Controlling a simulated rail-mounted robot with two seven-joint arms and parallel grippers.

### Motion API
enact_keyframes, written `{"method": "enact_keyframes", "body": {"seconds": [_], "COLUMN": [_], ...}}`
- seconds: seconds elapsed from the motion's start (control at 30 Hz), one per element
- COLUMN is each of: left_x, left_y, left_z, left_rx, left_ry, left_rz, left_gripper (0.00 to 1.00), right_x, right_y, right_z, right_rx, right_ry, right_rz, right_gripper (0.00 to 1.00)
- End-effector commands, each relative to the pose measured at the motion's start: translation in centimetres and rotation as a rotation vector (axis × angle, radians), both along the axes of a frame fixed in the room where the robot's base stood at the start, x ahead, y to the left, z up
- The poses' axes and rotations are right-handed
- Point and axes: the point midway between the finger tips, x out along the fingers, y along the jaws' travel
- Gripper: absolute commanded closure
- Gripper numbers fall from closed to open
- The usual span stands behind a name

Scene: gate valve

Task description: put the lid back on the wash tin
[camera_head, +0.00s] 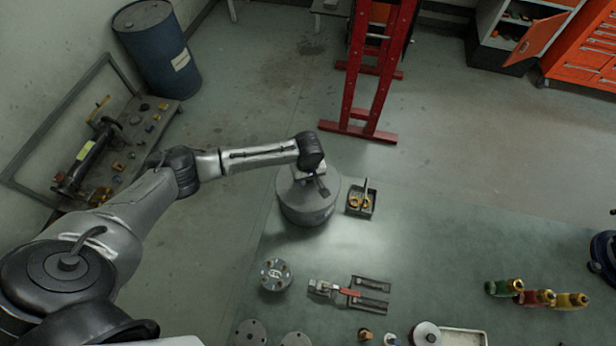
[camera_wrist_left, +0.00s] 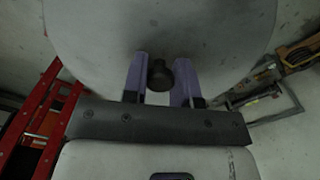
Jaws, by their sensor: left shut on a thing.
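The wash tin (camera_head: 310,215) is a round grey can standing near the back edge of the green bench top. Its lid (camera_head: 291,187) is a wide grey disc at the tin's top. In the left wrist view the lid (camera_wrist_left: 215,45) fills the upper part, with a dark knob (camera_wrist_left: 160,75) at its middle. My left gripper (camera_head: 319,187) is over the tin, its purple fingers (camera_wrist_left: 160,88) shut on the knob. Whether the lid rests on the rim or hangs just above it, I cannot tell. My right gripper is not in view.
A small box with brass parts (camera_head: 361,206) stands close right of the tin. The bench between is mostly clear.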

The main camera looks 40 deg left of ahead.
Motion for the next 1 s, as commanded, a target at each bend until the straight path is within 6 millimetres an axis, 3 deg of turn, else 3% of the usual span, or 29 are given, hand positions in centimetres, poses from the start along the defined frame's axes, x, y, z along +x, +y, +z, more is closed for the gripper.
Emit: {"method": "enact_keyframes", "body": {"seconds": [1.0], "left_x": [0.01], "left_y": [-0.06], "left_z": [-0.29], "left_rx": [-0.001], "left_ry": [-0.001], "left_rz": [0.0], "left_gripper": [1.0], "right_x": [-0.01], "right_y": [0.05], "right_z": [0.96], "right_rx": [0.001], "right_ry": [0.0], "right_rz": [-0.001], "right_gripper": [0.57]}}
